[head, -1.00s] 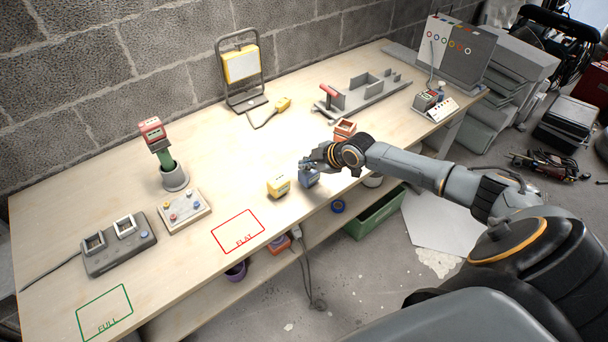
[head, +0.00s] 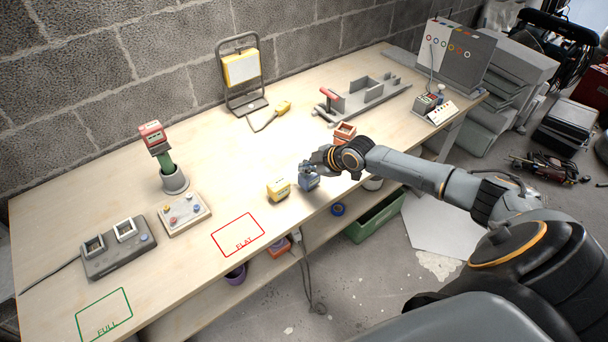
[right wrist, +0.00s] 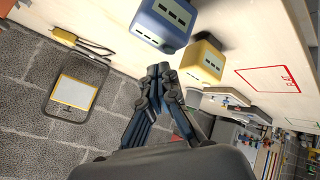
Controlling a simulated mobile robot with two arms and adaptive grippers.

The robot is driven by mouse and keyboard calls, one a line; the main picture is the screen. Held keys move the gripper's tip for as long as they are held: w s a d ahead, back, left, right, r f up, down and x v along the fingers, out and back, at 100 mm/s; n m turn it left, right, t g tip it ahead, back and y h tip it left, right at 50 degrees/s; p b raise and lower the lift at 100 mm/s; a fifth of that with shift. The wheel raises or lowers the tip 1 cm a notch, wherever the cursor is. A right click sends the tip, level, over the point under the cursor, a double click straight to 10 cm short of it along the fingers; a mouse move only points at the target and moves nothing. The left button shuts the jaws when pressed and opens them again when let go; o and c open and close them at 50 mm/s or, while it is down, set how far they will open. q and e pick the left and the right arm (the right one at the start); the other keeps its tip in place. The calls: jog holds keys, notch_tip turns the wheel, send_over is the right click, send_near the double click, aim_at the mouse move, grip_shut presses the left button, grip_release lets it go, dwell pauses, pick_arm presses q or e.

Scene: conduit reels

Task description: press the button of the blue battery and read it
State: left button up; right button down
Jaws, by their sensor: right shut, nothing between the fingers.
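The blue battery (head: 309,182) stands on the bench near its front edge, just right of a yellow battery (head: 278,188). My right gripper (head: 307,167) is shut and empty, its fingertips close above and behind the blue battery. My left gripper is not in view.
An orange-red box (head: 344,132) stands behind my right wrist. The red FLAT outline (head: 238,234) and green FULL outline (head: 104,313) are empty.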

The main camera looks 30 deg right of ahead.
jog(key=shift+f+b, duration=0.4)
jog(key=shift+f+b, duration=0.35)
jog(key=shift+f, duration=0.1)
dwell(0.7)
dwell(0.4)
jog(key=shift+r+p, duration=0.65)
jog(key=shift+r, duration=0.2)
jog(key=shift+r, duration=0.1)
notch_tip(320, 180, up, 5)
jog(key=p, duration=0.4)
dwell(0.5)
